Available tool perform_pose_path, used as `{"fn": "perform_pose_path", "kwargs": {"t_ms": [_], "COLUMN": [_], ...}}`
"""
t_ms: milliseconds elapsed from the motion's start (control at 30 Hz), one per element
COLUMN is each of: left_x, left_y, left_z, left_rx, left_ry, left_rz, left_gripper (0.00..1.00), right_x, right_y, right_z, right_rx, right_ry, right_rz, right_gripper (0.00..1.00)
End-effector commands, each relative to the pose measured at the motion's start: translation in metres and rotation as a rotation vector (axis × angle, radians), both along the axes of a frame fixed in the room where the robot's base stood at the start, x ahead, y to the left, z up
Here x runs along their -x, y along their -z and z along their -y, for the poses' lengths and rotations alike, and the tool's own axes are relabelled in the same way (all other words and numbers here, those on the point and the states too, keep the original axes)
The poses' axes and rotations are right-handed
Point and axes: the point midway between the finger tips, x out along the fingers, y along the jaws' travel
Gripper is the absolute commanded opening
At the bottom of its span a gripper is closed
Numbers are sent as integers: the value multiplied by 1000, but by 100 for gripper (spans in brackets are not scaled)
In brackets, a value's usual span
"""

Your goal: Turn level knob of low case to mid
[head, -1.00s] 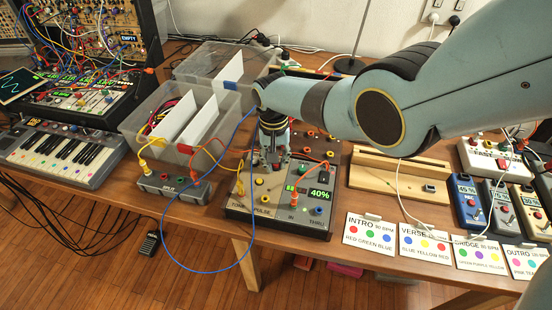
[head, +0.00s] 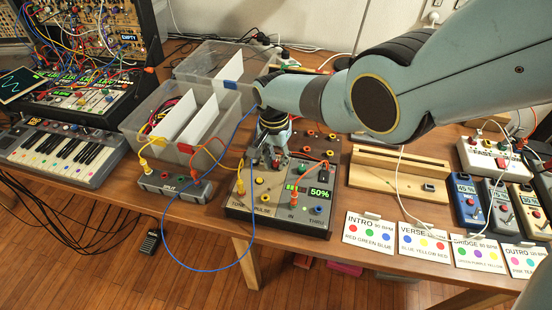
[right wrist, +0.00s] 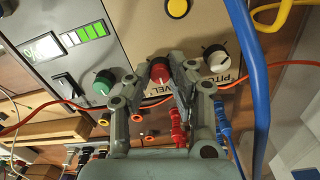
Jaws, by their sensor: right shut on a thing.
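The low case (head: 264,214) stands near the table's front edge in the head view, with a display (head: 319,193) reading 50%. In the right wrist view its panel (right wrist: 135,30) shows a red knob (right wrist: 160,70) with a white pointer line, beside lettering ending in "VEL". My right gripper (right wrist: 163,76) has its fingers closed on both sides of this red knob. In the head view my right gripper (head: 277,158) reaches down onto the case, and my arm hides part of its upper side. The left gripper is not in view.
A blue cable (head: 169,232) loops left of the case. A wooden stand (head: 400,180) stands to the right; clear bins (head: 230,105) stand behind left.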

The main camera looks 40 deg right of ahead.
Motion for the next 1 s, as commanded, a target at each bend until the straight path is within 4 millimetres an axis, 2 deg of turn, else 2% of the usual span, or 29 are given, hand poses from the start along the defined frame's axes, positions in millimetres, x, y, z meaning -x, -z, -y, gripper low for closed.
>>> {"fn": "perform_pose_path", "kwargs": {"t_ms": [267, 300, 467, 833, 1000], "left_x": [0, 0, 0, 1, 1], "left_y": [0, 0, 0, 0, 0], "left_z": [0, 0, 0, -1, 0], "left_rx": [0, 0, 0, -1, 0], "left_ry": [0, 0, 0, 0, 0], "left_rz": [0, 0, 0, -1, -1], "left_gripper": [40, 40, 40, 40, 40], "right_x": [2, 2, 1, 0, -2], "right_y": [2, 2, 1, -2, -17], "right_z": [-2, -2, -1, 0, 0], "right_rx": [-3, -3, -2, 0, 0], "right_ry": [-1, -1, -1, -1, -1], "right_rz": [-4, -4, -2, 1, 4], "right_gripper": [0, 23, 43, 43, 43]}}
